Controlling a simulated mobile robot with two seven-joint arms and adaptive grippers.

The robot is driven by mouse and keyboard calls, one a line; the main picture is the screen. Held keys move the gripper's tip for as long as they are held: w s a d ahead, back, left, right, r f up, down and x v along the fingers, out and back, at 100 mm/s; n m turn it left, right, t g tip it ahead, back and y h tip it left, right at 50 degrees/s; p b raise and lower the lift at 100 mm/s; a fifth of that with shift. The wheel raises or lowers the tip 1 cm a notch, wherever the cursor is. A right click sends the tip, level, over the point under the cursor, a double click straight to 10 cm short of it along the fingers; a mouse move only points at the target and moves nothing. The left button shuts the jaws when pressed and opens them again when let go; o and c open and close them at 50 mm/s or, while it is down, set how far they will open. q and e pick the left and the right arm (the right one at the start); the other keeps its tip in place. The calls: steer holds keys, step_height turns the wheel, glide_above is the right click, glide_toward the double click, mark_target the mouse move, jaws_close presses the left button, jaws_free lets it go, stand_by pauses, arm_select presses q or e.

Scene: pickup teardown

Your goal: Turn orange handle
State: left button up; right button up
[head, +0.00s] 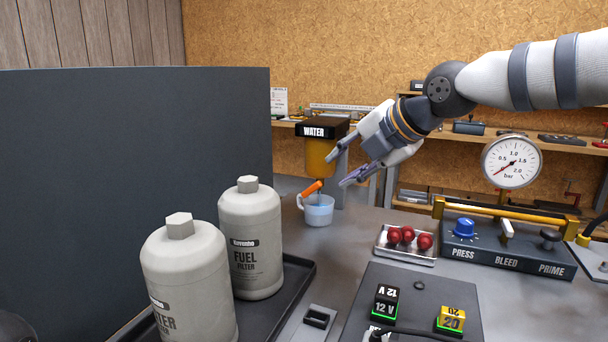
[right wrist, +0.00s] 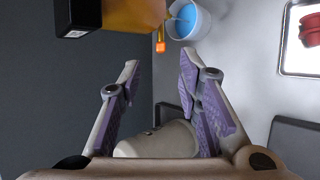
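The orange handle (head: 312,188) sticks out low from the amber bowl of the WATER separator (head: 320,155), tilted down to the left. It also shows in the right wrist view (right wrist: 160,42), just beyond the fingertips. A cup with blue liquid (head: 318,211) stands beneath the handle. My right gripper (head: 339,171) is open and empty, to the right of the bowl and close to the handle, apart from it. In the right wrist view its purple-padded fingers (right wrist: 160,64) are spread apart. My left gripper is not in view.
Two pale filter canisters (head: 250,238) stand in a black tray at front left, by a dark panel (head: 130,200).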

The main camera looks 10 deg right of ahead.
mark_target(317, 188)
steer(key=x, duration=0.3)
steer(key=b+x, duration=0.1)
steer(key=x, duration=0.6)
steer(key=shift+s+a+f+b, duration=0.15)
steer(key=shift+s+f+b, duration=0.1)
steer(key=shift+s+b, duration=0.1)
steer(key=shift+w+a+f, duration=0.2)
steer(key=shift+w+a, duration=0.05)
steer(key=shift+w, duration=0.2)
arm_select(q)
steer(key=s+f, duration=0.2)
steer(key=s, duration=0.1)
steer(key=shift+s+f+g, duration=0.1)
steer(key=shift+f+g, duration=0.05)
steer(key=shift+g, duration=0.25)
arm_select(e)
steer(key=shift+r, duration=0.1)
jaws_close()
